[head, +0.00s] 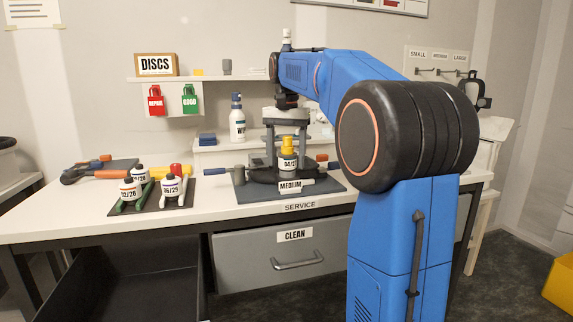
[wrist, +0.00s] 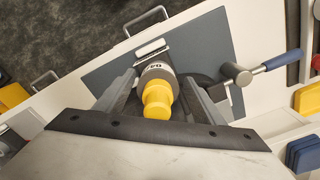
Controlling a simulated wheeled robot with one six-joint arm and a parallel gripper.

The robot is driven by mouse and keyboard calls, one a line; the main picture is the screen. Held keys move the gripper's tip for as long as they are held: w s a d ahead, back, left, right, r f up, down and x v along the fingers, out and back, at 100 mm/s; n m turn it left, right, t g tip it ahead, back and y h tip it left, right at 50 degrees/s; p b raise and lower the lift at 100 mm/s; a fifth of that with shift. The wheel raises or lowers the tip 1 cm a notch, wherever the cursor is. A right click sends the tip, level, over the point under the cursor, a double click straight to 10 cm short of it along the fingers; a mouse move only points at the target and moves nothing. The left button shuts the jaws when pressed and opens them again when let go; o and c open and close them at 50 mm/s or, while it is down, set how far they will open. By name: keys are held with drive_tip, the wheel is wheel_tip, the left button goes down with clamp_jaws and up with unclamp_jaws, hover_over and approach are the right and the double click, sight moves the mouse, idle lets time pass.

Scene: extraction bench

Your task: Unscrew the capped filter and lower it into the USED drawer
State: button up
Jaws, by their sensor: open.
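The filter (head: 288,164) stands upright on the service mat at the MEDIUM label, with a yellow cap (head: 287,143) on top. Its printed label starts with 04, and the rest is hard to read. In the wrist view the yellow cap (wrist: 157,100) shows in front of the pale filter body (wrist: 158,71). My gripper (head: 287,152) points down over the filter, open, one grey finger on each side. The wrist view also shows my gripper (wrist: 158,82) around it, apparently with gaps. A dark open drawer (head: 125,285) is at lower left; no USED label is visible.
The CLEAN drawer (head: 275,260) is shut below the bench. A tool with a grey head (head: 238,176) and blue handle lies left of the filter. A dark tray (head: 150,208) holds several labelled white containers. A spray bottle (head: 237,122) stands behind.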

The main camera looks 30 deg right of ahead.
drive_tip(key=m, duration=0.3)
drive_tip(key=shift+m, duration=0.4)
drive_tip(key=m, duration=0.4)
